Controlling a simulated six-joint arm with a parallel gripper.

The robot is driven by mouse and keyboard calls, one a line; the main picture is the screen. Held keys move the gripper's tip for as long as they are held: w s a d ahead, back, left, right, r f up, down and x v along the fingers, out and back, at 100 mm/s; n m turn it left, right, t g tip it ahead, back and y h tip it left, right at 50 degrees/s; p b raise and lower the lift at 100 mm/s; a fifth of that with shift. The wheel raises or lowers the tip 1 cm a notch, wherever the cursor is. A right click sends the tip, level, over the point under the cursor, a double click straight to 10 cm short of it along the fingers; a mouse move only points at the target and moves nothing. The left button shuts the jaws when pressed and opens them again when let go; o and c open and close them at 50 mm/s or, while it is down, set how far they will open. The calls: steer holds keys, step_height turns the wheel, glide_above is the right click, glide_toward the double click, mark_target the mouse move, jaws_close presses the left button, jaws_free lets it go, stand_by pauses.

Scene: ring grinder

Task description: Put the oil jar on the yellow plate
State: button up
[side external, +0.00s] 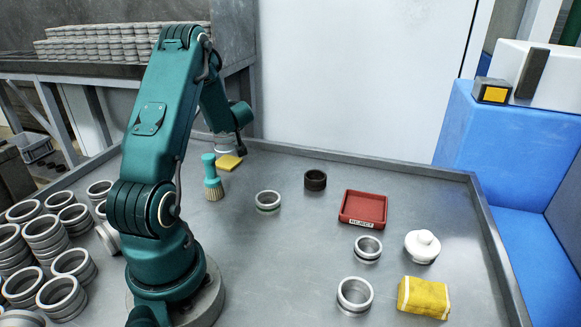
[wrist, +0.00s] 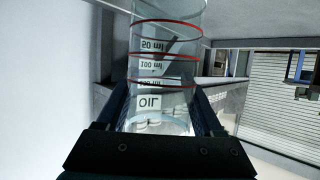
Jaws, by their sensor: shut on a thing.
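The oil jar (wrist: 163,68) is a clear glass cylinder with red rings, ml marks and an OIL label. It fills the middle of the wrist view, between the two fingers of my gripper (wrist: 160,105), which is shut on it. In the side view a small part of the jar (side external: 223,143) shows behind my arm, at the yellow plate (side external: 230,162). The plate is a small flat yellow square at the back left of the table. My arm hides part of the jar, and I cannot tell whether its base touches the plate.
A teal brush (side external: 211,178) stands close in front of the plate. Metal rings (side external: 267,200), a dark ring (side external: 315,180), a red reject tray (side external: 363,208), a white lidded pot (side external: 422,246) and a yellow cloth (side external: 424,297) lie to the right. Several stacked rings (side external: 45,232) crowd the left.

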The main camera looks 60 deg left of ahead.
steer(key=shift+f, duration=1.95)
steer(key=shift+f, duration=0.2)
steer(key=o, duration=1.4)
